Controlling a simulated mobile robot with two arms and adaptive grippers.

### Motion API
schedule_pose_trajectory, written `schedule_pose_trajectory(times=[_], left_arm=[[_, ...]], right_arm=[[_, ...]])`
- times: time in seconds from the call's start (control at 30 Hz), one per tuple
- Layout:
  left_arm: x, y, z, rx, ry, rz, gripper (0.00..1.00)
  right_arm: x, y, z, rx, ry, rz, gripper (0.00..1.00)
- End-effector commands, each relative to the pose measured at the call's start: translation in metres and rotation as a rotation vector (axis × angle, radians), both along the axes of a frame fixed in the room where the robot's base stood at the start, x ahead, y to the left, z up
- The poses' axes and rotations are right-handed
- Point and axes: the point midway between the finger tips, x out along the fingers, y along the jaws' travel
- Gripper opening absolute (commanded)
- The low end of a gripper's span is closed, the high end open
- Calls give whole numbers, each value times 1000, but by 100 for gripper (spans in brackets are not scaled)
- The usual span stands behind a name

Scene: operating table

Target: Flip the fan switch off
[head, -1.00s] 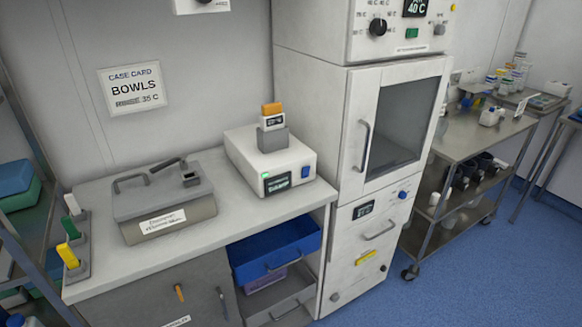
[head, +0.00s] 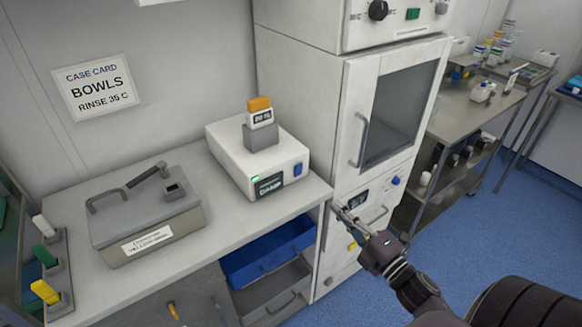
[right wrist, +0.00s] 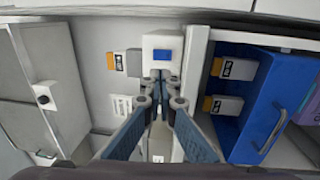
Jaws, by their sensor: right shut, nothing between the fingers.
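No label reading "fan" is legible, so I cannot tell which control is the fan switch. A green rocker (head: 413,13) sits on the upper panel of the tall white cabinet (head: 300,110). A blue switch (head: 298,169) is on the front of the white bench unit (head: 225,150), whose green light is lit. A blue knob (head: 396,181) is on the cabinet's lower panel. My right gripper (head: 340,208) is shut and empty, in front of the lower panel in the head view. In the right wrist view its fingertips (right wrist: 164,78) point toward a small white box with a blue square (right wrist: 164,55). My left gripper is not in view.
The cabinet's windowed door (head: 398,112) is closed. A blue drawer (head: 265,255) stands open under the counter. A grey lidded box (head: 150,225) and coloured holders (head: 45,255) are on the counter's left.

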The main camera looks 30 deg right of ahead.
Motion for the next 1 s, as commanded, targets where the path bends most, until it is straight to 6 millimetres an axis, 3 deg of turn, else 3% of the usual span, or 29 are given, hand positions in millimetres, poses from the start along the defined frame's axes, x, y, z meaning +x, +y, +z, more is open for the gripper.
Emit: schedule_pose_trajectory(times=[0.47, 0.67, 1.0], left_arm=[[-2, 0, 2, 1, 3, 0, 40], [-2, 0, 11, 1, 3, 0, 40], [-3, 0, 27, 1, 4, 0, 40]], right_arm=[[5, 1, 5, -8, -9, 3, 0], [31, 3, 11, -7, -10, 2, 0], [92, 7, 18, -8, -9, 1, 0]])
